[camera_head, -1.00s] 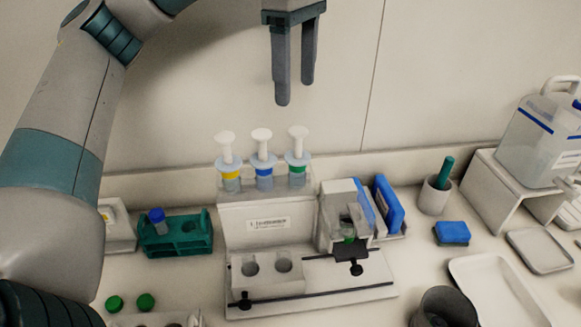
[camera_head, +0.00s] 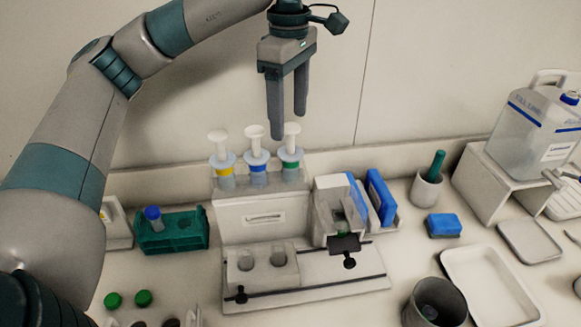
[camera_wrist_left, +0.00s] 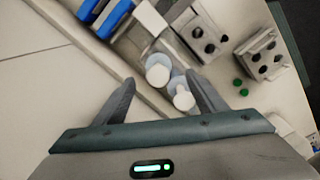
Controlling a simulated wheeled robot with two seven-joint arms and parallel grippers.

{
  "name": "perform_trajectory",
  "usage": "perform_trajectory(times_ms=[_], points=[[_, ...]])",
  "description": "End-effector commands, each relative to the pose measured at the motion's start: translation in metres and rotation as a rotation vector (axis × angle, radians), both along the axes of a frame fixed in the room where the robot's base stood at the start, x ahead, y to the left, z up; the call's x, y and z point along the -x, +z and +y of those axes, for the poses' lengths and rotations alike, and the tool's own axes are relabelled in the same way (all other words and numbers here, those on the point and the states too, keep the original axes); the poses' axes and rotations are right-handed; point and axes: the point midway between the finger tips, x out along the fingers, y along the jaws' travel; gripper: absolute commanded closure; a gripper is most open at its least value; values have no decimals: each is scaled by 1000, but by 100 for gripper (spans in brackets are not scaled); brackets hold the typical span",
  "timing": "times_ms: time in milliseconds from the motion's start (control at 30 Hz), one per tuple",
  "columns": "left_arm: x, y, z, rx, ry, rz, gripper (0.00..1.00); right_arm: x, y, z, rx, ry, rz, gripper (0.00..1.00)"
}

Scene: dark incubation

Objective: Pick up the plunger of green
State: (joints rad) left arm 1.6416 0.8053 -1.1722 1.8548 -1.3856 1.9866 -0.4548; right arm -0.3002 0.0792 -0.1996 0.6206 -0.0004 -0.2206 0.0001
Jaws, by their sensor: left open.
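The green plunger (camera_head: 291,149) has a white top, a pale blue collar and a green band. It stands upright at the right end of a row of three in a white rack (camera_head: 242,208). The blue-banded plunger (camera_head: 256,151) is beside it, and the yellow-banded plunger (camera_head: 220,154) is at the left end. My left gripper (camera_head: 288,122) is open and empty, pointing down, with its fingertips close to the green plunger's top; the depth gap is unclear. In the left wrist view, two white plunger tops (camera_wrist_left: 157,72) show between and beyond the open fingers; their bands are hidden.
Blue box-like items (camera_head: 380,197) stand right of the rack. A green tube holder (camera_head: 174,236) is at left. A cup with a green stick (camera_head: 427,187), a blue sponge-like block (camera_head: 443,225) and white trays (camera_head: 485,285) lie right. The wall is close behind the rack.

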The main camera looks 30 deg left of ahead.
Motion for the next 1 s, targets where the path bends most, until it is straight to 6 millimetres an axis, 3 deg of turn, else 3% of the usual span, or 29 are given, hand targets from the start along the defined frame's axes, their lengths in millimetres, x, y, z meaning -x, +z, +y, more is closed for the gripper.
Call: perform_trajectory(times_ms=[333,767,1000], points=[[0,-44,0,1,1,1,35,0,19,0,0,0,0,69],[0,-49,0,1,1,0,35,0,20,0,0,0,-1,69],[-1,-62,0,0,0,3,35,0,36,0,0,0,0,69]])
